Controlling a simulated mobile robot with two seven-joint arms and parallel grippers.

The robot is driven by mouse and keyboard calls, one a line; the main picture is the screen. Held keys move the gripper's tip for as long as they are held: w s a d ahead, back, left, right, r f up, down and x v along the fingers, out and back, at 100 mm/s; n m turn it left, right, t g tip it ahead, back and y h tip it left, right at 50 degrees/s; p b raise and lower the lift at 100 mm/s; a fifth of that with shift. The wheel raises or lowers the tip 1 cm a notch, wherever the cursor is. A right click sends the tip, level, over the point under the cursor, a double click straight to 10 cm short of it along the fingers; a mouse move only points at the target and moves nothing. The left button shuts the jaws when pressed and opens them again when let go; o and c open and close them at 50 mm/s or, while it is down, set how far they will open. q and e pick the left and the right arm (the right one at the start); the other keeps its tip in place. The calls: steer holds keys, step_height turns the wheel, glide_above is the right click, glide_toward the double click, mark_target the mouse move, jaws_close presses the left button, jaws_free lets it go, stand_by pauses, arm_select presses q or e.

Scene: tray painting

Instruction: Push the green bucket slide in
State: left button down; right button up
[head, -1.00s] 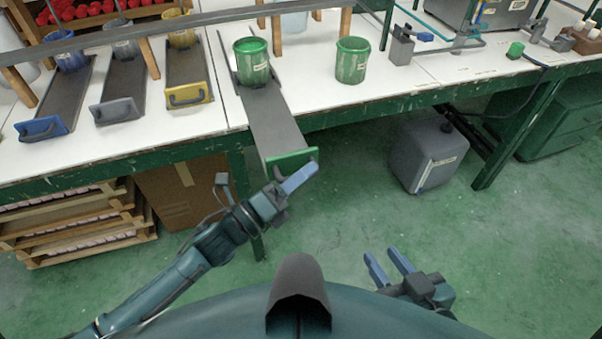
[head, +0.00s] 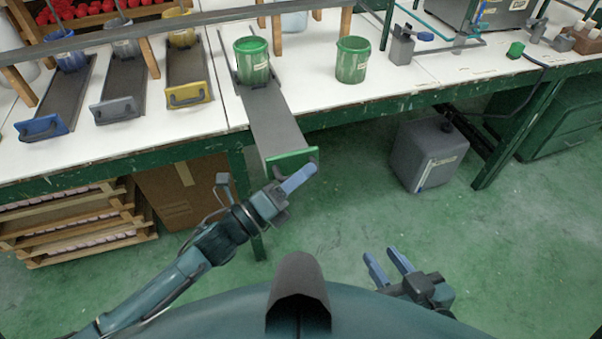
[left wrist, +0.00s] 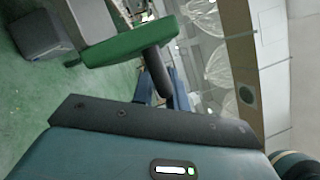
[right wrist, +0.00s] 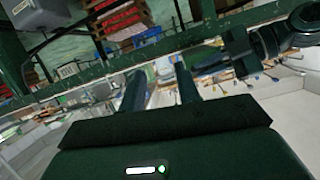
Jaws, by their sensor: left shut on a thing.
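The green bucket slide (head: 274,122) is a dark tray pulled out past the table's front edge, with a green front plate (head: 303,155). A green bucket (head: 252,62) stands on its rear part. My left gripper (head: 298,178) is at the green front plate, shut on the slide's dark handle. In the left wrist view the handle (left wrist: 157,70) runs between the fingers below the green plate (left wrist: 128,46). My right gripper (head: 388,262) is open and empty, low and away from the table. Its two parted fingers also show in the right wrist view (right wrist: 160,90).
Blue (head: 42,128), grey (head: 117,110) and yellow (head: 188,95) slides with buckets sit left on the table. Another green bucket (head: 352,60) stands to the right. A grey canister (head: 430,155) is on the floor. Wooden crates (head: 75,225) are stacked below the table at left.

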mark_target(279, 128)
arm_select(q)
steer(key=shift+w+r, duration=0.1)
steer(key=shift+r, duration=0.1)
